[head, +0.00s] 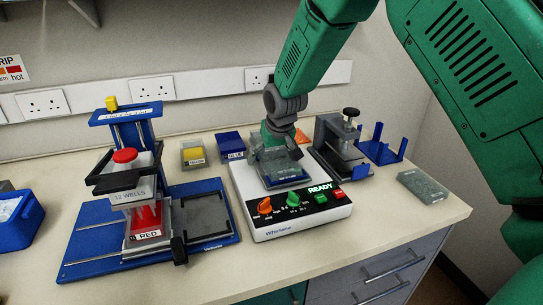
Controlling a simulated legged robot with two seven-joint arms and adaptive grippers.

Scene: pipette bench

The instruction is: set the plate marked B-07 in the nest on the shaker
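The shaker (290,217) is a white box with a black front panel, orange and green knobs and a lit READY sign. A clear plate with a dark blue lower edge (284,180) is at the nest on top of it. No B-07 mark can be read on it. My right gripper (281,152) points down at this plate from above, overlapping its back part. Its fingertips are mostly hidden, so I cannot tell whether it grips the plate, or whether the plate is fully seated. My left gripper is out of view.
Another clear plate (423,186) lies near the bench's right edge. A blue rack (382,150) and a grey press-like device (340,148) stand right of the shaker. A blue-based stand (95,243) holding a 12 WELLS block is left.

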